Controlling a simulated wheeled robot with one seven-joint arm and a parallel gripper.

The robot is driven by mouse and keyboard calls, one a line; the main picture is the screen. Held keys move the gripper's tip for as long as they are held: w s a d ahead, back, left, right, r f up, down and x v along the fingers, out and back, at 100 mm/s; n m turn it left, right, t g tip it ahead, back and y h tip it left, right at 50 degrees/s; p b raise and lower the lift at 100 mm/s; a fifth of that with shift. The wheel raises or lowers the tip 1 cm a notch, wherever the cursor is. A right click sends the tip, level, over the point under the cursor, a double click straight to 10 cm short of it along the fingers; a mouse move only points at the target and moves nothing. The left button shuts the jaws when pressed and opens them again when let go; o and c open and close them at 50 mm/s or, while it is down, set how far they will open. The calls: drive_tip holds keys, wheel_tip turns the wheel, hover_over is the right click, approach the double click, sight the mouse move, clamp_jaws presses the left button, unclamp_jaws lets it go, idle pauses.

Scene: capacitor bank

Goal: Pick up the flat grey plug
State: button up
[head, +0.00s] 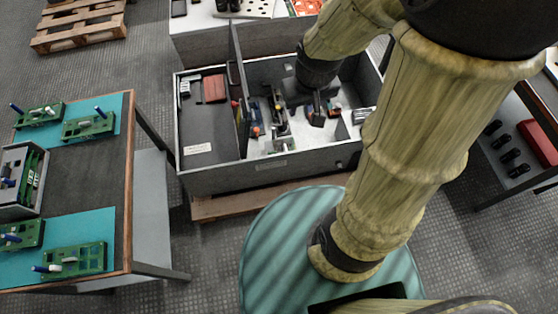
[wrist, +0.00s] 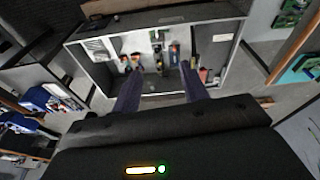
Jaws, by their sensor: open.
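I cannot single out the flat grey plug in either view; the parts inside the open grey cabinet are small and partly hidden by my arm. My gripper shows in the wrist view (wrist: 160,69) with its two dark fingers spread wide and nothing between them. The cabinet interior, with several small parts, lies beyond the fingertips. In the head view my gripper (head: 317,109) is over the right part of the cabinet (head: 265,165). Its height above the parts is hard to tell.
An upright divider (head: 238,85) splits the cabinet; its left side holds a dark red block (head: 214,89). A workbench (head: 75,150) with several green circuit boards stands at left. A side table (head: 520,150) is at right. A wooden pallet (head: 80,25) lies at upper left.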

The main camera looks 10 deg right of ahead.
drive_tip(key=w+f+n+g+b, duration=0.1)
drive_tip(key=w+f+n+b, duration=0.4)
drive_tip(key=w+f+b, duration=0.4)
drive_tip(key=w+f+n+b, duration=0.6)
drive_tip(key=f+b, duration=1.3)
drive_tip(key=f, duration=1.2)
drive_tip(key=w+f+n+g+b, duration=0.1)
drive_tip(key=w+f+n+b, duration=0.5)
drive_tip(key=w+f+b, duration=0.6)
wheel_tip(320, 180, down, 9)
drive_tip(key=b, duration=0.2)
drive_tip(key=shift+w+a+r+g+b, duration=0.2)
drive_tip(key=shift+w+g+b, duration=0.1)
drive_tip(key=shift+w+b, duration=0.1)
wheel_tip(320, 180, down, 12)
drive_tip(key=b, duration=0.7)
drive_tip(key=shift+f, duration=0.15)
